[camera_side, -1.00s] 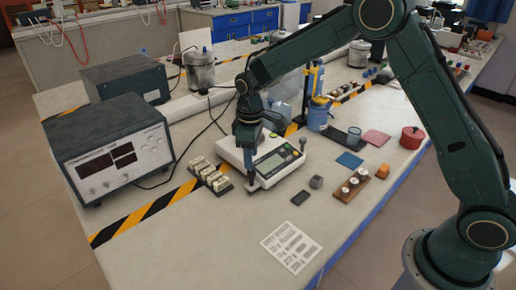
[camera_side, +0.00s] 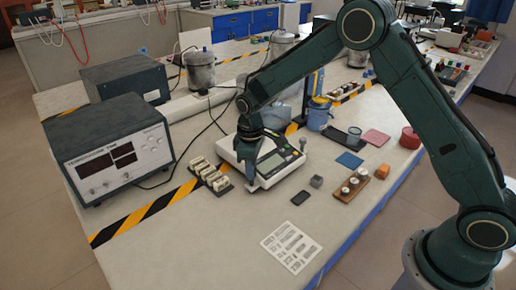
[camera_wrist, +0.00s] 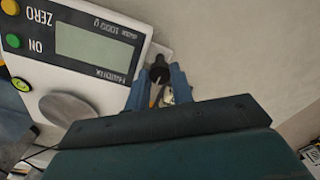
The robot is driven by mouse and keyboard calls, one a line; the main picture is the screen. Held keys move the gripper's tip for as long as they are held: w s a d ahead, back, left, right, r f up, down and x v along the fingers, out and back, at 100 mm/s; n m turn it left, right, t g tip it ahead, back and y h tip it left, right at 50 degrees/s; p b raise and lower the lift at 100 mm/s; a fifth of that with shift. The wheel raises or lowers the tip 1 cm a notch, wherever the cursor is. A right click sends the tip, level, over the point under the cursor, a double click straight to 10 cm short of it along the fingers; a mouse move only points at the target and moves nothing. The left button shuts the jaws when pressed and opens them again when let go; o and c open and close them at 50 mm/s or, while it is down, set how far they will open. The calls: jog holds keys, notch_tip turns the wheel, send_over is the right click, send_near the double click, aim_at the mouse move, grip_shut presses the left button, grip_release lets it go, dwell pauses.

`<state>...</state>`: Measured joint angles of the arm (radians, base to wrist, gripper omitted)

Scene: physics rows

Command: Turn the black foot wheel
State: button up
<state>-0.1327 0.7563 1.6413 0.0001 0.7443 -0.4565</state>
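The black foot wheel (camera_wrist: 160,73) shows in the wrist view at the corner of a white balance (camera_wrist: 85,73). My gripper (camera_wrist: 161,78) is there with one blue-grey finger on each side of the wheel, close against it, and I see no clear gap. In the side view the balance (camera_side: 284,171) stands on the bench with its display and buttons up. My gripper (camera_side: 252,186) points down at the balance's front corner, and the wheel is hidden there.
A row of weights or blocks (camera_side: 211,175) lies left of the balance. A dark flat pad (camera_side: 301,198), a grey cube (camera_side: 316,181) and a wooden weight holder (camera_side: 352,186) lie to its right. A printed sheet (camera_side: 291,246) lies in front. The bench at front left is clear.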

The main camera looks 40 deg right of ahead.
jog(key=shift+m, duration=0.5)
grip_shut()
jog(key=m, duration=1)
jog(key=shift+m, duration=0.4)
jog(key=o, duration=1)
grip_release()
jog(key=shift+c, duration=0.2)
jog(key=shift+r, duration=0.15)
